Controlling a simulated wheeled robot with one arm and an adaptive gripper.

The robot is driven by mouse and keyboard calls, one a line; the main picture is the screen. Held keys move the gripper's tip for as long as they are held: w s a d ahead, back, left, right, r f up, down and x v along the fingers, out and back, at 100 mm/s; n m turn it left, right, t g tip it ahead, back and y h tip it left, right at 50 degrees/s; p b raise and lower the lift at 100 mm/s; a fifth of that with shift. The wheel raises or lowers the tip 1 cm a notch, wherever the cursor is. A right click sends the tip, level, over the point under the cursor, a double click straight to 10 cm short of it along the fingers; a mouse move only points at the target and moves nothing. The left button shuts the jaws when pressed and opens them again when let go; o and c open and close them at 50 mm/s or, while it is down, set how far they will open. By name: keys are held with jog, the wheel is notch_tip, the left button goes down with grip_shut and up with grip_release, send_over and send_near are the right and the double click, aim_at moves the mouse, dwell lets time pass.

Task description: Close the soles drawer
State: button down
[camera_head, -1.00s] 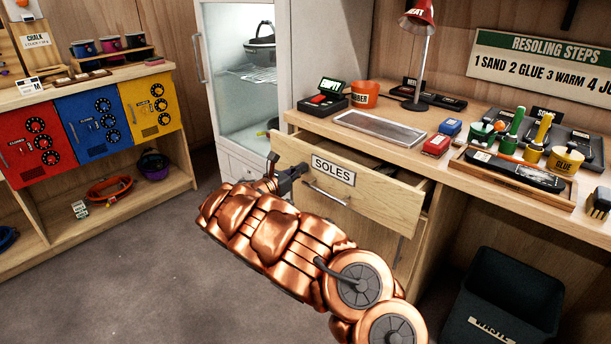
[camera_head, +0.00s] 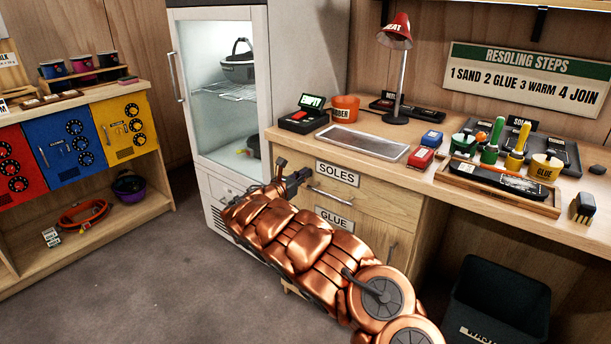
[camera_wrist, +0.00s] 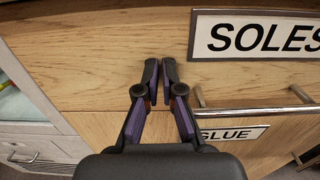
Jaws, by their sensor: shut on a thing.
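The soles drawer (camera_head: 372,194), with a pale wood front and a SOLES label, looks level with the desk front in the head view. No open interior shows. Its front fills the upper part of the wrist view (camera_wrist: 90,60). My gripper (camera_head: 303,176) is at the left part of this front, left of the label. In the wrist view my gripper (camera_wrist: 160,62) has its fingers nearly together, shut with the tips at the drawer front. The bar handle (camera_wrist: 250,108) is to the right of the fingers, not between them. The exact contact at the tips is hard to see.
The glue drawer (camera_head: 368,232) is directly below, partly behind my arm. A glass-door cabinet (camera_head: 262,90) stands close on the left. The desk top (camera_head: 300,138) holds a tray, tools and a red lamp (camera_head: 395,32). A dark waste bin (camera_head: 500,310) is at the lower right.

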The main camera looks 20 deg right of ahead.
jog(key=shift+s+d+r, duration=0.1)
jog(key=shift+d+r, duration=0.1)
jog(key=shift+d, duration=0.1)
